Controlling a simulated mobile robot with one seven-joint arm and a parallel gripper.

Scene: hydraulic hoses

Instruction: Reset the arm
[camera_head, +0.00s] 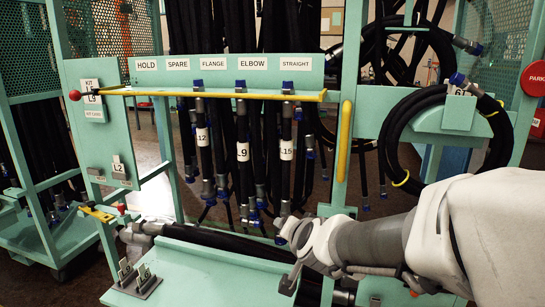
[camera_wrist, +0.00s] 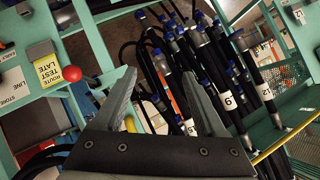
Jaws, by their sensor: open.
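My arm reaches in from the right in the head view. My gripper (camera_head: 284,262) is at its left end, in front of and below the hanging hoses. In the wrist view my gripper (camera_wrist: 159,77) is open, its two fingers spread with nothing held between them. Black hoses with blue caps hang beyond the fingers, among them one labelled 9 (camera_wrist: 228,98).
The green rack has a yellow rail (camera_head: 215,93) below its labelled header (camera_head: 222,68). A coiled hose (camera_head: 395,140) hangs at right, near my arm. A green shelf (camera_head: 205,272) with small card holders (camera_head: 133,277) lies below left. A red knob (camera_wrist: 72,75) shows in the wrist view.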

